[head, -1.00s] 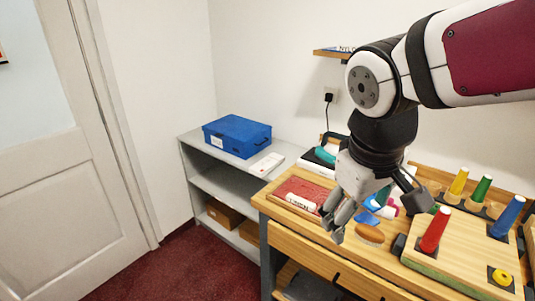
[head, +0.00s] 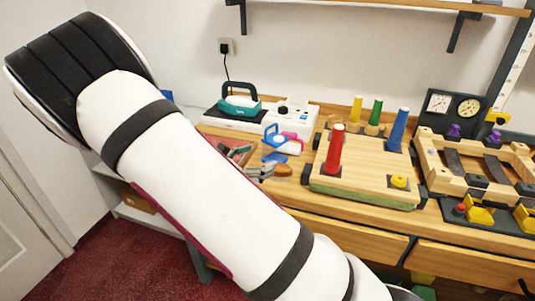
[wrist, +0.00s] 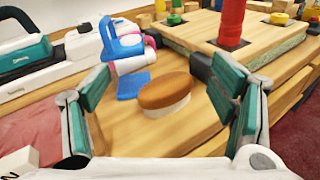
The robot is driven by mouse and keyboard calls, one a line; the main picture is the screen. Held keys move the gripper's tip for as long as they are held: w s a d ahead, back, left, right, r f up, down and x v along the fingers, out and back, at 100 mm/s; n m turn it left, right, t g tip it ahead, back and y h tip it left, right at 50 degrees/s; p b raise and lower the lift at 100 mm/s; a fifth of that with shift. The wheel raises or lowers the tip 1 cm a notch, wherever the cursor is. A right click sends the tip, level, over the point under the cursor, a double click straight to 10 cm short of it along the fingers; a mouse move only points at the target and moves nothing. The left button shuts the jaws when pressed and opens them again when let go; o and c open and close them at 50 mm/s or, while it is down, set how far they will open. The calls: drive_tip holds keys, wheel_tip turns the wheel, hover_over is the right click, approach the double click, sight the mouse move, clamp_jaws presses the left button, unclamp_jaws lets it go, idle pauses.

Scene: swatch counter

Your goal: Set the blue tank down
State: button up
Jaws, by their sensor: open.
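The blue tank, a blue piece with a looped handle (wrist: 122,40), stands on the wooden bench beside a pink-and-white cylinder (wrist: 135,62). It also shows in the head view (head: 271,134). A flat blue piece (wrist: 133,86) lies in front of it. My gripper (wrist: 163,80) is open and empty, its green-padded fingers spread apart. The tank is beyond the left fingertip, outside the jaws. A brown-topped brush with pale bristles (wrist: 165,92) lies between and ahead of the fingers. In the head view my gripper (head: 252,163) is low over the bench, partly hidden by my arm.
A wooden peg board (head: 365,180) with a red cone (head: 334,148) stands right of the brush. A teal-handled appliance (head: 240,106) and a white power strip (head: 290,112) are behind. A red mat (wrist: 35,140) lies at left. Bench space around the brush is partly clear.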

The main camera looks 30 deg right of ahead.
drive_tip(key=w+n, duration=0.1)
drive_tip(key=w+f+n+t, duration=0.1)
drive_tip(key=w+a+f+t+h, duration=0.1)
drive_tip(key=shift+w+f+n+b, duration=0.25)
drive_tip(key=shift+n+b, duration=0.15)
approach(275, 138)
drive_tip(key=d, duration=0.2)
drive_tip(key=d+f, duration=0.1)
drive_tip(key=d, duration=0.1)
drive_tip(key=shift+w+d+f, duration=0.1)
drive_tip(key=shift+w+d, duration=0.05)
drive_tip(key=shift+d, duration=0.2)
drive_tip(key=x, duration=0.5)
drive_tip(key=shift+w, duration=0.35)
drive_tip(key=c, duration=1.6)
